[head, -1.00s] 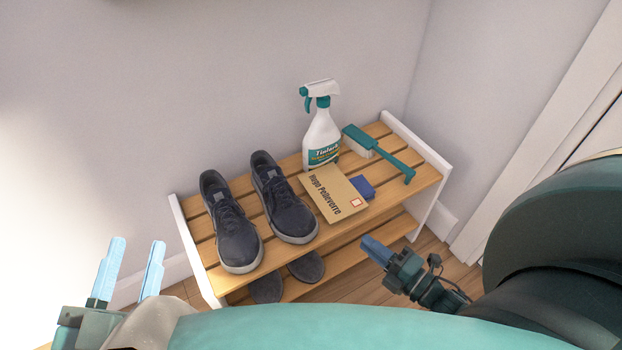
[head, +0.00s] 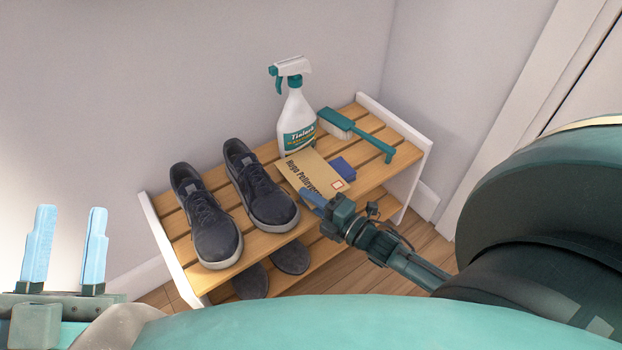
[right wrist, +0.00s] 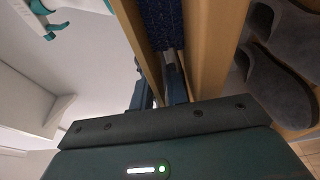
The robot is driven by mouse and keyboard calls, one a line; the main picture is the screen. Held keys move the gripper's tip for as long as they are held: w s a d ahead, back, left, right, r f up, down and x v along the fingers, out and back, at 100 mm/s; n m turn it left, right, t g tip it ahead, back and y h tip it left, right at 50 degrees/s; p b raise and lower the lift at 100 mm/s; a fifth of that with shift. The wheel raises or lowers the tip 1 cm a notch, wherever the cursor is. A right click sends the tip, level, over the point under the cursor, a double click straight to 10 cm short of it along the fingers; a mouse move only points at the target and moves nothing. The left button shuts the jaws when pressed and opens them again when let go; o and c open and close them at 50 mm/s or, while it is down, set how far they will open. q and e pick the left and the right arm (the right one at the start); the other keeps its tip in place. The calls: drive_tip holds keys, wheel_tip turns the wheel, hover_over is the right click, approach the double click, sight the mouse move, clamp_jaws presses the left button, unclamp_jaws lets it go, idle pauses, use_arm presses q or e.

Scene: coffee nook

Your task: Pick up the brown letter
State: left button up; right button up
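The brown letter (head: 318,172) lies on the top shelf of the slatted shoe rack in the head view, with a printed name and a red-edged stamp. My left gripper (head: 69,215) is open and empty at the far left, away from the rack.
Dark shoes (head: 232,205) stand left of the letter. A spray bottle (head: 297,122) stands behind it and a green brush (head: 358,135) lies behind right. More shoes (head: 290,258) are on the lower shelf. The rack's white end panel (head: 398,135) bounds the right.

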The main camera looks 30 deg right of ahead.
drive_tip(key=shift+w+a, duration=0.15)
drive_tip(key=shift+w, duration=0.25)
clamp_jaws()
drive_tip(key=shift+r, duration=0.15)
